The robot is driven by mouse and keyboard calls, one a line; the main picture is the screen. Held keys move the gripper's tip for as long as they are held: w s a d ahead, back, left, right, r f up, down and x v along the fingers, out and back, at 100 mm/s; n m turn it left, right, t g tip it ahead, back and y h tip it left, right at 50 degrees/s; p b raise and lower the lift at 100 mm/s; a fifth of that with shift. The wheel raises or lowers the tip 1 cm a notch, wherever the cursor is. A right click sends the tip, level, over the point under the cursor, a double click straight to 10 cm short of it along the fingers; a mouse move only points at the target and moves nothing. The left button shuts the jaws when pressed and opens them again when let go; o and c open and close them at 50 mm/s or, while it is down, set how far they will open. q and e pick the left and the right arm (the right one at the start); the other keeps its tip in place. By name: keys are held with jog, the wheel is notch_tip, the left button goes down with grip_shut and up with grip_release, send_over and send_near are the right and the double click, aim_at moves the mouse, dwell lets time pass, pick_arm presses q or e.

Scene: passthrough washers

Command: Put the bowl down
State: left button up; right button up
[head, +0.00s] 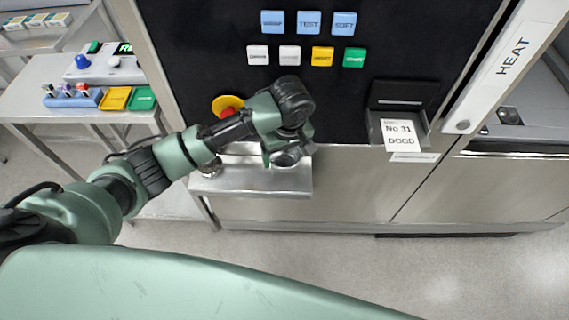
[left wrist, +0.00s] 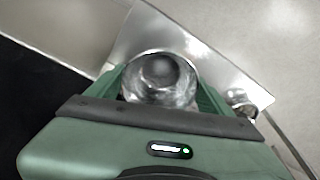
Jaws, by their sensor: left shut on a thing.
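My left gripper (head: 286,154) points down over the steel shelf (head: 250,184) on the front of the machine. It is shut on a shiny metal bowl (left wrist: 160,92), which sits between its two green fingers in the left wrist view. In the head view the gripper mostly covers the bowl, and only a bit of shiny metal shows near the fingertips. The shelf lies beneath the bowl in the left wrist view (left wrist: 218,68). I cannot tell whether the bowl touches the shelf. My right gripper is not in view.
A small metal item (head: 210,168) stands at the shelf's left end. The black panel (head: 355,60) with buttons and a red-and-yellow knob (head: 228,106) rises behind. A slot holds a card (head: 398,134) reading "No 31 GOOD". A side table (head: 30,103) stands left.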

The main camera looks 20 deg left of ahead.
aim_at(285, 161)
pick_arm(q)
jog(key=f, duration=0.3)
jog(key=f+p, duration=0.1)
jog(key=f, duration=0.1)
jog(key=shift+w+a+f, duration=0.1)
jog(key=shift+w+f, duration=0.1)
jog(key=shift+f, duration=0.2)
jog(key=shift+w+f, duration=0.25)
jog(key=shift+f, duration=0.3)
jog(key=shift+f, duration=0.15)
jog(key=o, duration=1.3)
jog(key=shift+o, duration=0.2)
jog(key=r, duration=0.4)
jog(key=s+r, duration=0.1)
jog(key=r, duration=0.3)
jog(key=d+r, duration=0.1)
jog(key=r, duration=0.3)
jog(key=shift+s, duration=0.25)
